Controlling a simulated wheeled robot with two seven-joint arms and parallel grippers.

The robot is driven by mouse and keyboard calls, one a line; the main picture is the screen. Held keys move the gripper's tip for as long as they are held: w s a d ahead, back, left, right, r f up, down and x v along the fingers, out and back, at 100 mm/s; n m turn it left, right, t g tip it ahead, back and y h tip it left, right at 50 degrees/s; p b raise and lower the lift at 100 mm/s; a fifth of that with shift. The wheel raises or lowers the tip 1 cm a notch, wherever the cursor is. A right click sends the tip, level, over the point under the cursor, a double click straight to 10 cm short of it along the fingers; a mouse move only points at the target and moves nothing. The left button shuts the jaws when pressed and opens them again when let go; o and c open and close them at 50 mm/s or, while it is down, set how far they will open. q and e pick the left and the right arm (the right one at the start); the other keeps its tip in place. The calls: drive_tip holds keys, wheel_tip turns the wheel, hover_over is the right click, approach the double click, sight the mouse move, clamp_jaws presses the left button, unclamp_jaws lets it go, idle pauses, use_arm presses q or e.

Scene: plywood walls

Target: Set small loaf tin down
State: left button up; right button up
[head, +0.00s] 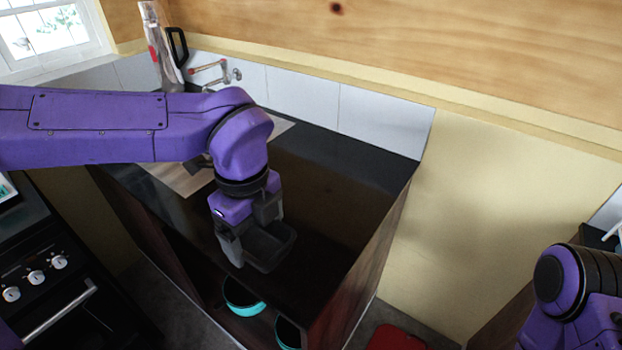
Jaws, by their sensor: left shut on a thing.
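The small loaf tin (272,246) is dark grey and sits at the front edge of the black counter top (325,185). My left gripper (238,250) points down and is shut on the tin's left side. The tin looks close to level. I cannot tell whether its underside touches the counter or is a little above it. My right arm shows at the lower right, but its gripper is out of the frame.
A tap (215,76) and a pale board (175,178) are behind and under my left arm. Teal-rimmed bowls (243,300) stand in the open cabinet below. A stove (50,280) is at left. The counter's right part is clear.

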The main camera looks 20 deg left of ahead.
use_arm(q)
drive_tip(key=w+d+f+p, duration=0.2)
drive_tip(key=w+f+p, duration=0.15)
drive_tip(key=w, duration=0.35)
drive_tip(key=p, duration=0.1)
hover_over(301, 240)
drive_tip(key=f, duration=0.5)
drive_tip(key=shift+s+a, duration=0.1)
drive_tip(key=shift+s, duration=0.15)
drive_tip(key=shift+w+f, duration=0.1)
drive_tip(key=shift+f, duration=0.15)
wheel_tip(301, 240, down, 3)
drive_tip(key=shift+f+p, duration=0.2)
drive_tip(key=shift+p, duration=0.4)
drive_tip(key=shift+w+f, duration=0.15)
drive_tip(key=shift+w, duration=0.05)
drive_tip(key=shift+s+f+b, duration=0.15)
drive_tip(key=shift+b, duration=0.15)
drive_tip(key=o, duration=0.9)
